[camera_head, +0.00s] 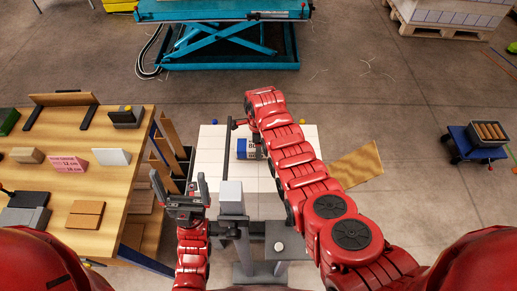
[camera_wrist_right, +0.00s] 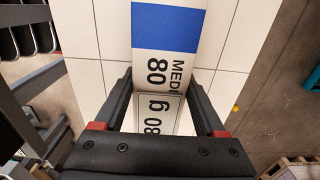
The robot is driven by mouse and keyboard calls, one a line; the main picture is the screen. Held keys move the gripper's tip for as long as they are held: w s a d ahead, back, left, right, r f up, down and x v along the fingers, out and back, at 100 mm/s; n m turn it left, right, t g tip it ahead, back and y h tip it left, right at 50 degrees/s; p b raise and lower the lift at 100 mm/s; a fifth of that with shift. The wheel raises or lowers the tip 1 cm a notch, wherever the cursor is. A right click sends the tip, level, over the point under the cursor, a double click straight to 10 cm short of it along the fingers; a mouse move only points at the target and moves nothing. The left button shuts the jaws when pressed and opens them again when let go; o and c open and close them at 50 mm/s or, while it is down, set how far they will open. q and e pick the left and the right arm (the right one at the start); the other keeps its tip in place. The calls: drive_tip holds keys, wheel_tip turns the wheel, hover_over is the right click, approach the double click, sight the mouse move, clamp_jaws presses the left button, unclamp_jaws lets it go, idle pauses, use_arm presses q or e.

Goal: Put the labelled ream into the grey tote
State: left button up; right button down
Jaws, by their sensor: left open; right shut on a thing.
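The labelled ream is white with a blue end and black "80 g" print. It shows in the right wrist view (camera_wrist_right: 168,60) and partly behind my right arm in the head view (camera_head: 243,149). My right gripper (camera_wrist_right: 163,88) is shut on it, one dark finger along each side. It is over the white tiled surface (camera_head: 213,144); I cannot tell whether it touches. My left gripper (camera_head: 182,190) is open and empty, between the wooden table and the white surface. A dark grey bin with brown contents (camera_head: 490,143) stands at far right; I cannot tell whether it is the grey tote.
The wooden table (camera_head: 35,178) at left holds boxes, blocks and a pink label. Dark upright racks (camera_head: 170,150) stand between it and the white surface. A wooden board (camera_head: 358,166) juts out at right. A teal lift table (camera_head: 220,42) stands behind. Open floor lies at right.

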drive_tip(key=shift+f, duration=1.1)
drive_tip(key=shift+b, duration=0.3)
drive_tip(key=shift+f, duration=0.2)
unclamp_jaws()
